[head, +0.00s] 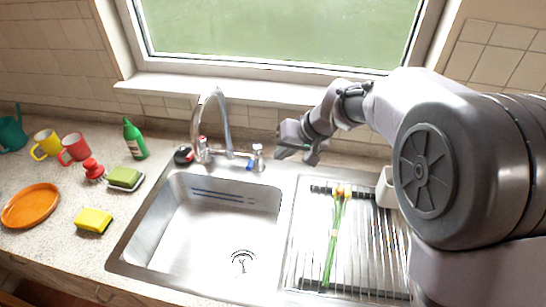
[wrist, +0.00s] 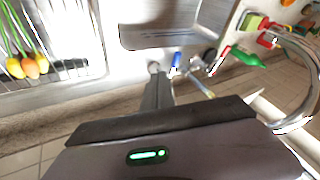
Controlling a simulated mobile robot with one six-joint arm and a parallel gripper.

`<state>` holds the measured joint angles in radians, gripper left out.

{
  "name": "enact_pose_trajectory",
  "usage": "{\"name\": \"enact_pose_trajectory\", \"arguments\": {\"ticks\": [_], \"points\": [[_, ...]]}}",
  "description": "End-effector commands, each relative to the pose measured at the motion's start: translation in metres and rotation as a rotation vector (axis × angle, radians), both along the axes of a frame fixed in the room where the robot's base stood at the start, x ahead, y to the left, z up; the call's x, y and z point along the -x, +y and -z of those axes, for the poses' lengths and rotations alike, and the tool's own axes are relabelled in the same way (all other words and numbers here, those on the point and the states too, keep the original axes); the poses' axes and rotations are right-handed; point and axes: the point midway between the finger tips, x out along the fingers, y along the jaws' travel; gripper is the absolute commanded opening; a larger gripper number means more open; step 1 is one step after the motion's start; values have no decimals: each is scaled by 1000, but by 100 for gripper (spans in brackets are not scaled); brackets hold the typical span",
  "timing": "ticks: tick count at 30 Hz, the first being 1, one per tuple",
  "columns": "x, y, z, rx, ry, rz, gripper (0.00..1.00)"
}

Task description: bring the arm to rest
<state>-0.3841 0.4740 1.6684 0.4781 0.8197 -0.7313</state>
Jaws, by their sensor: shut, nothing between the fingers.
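My gripper (head: 286,153) is raised in front of the window wall, above the back edge of the sink near the right tap handle. In the wrist view its fingers (wrist: 155,70) are together, with nothing between them. My arm reaches in from the right side of the head view and hides part of the counter and wall there.
The steel sink basin (head: 215,230) is empty. Tulips (head: 334,240) lie on the ribbed drainboard (head: 375,255). The faucet (head: 224,120) stands left of my gripper. A green bottle (head: 135,140), yellow sponge (head: 93,220), orange plate (head: 30,206) and mugs are on the left counter.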

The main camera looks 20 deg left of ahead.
Motion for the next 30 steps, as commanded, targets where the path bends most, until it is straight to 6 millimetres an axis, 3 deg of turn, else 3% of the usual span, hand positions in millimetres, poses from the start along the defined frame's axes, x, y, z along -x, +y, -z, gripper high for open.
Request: {"name": "enact_pose_trajectory", "arguments": {"ticks": [3,11,14,17,18,21,25,27,30], "points": [[5,-11,-19,0,0,2,0],[11,-20,-28,2,1,9,0],[29,-55,-50,10,-1,88,0],[78,-121,-78,28,3,256,0],[103,-148,-83,36,4,334,0],[168,-204,-81,52,5,527,0],[231,-248,-58,64,0,723,0],[249,-260,-48,66,-3,785,0],[260,-267,-42,67,-3,825,0]]}}
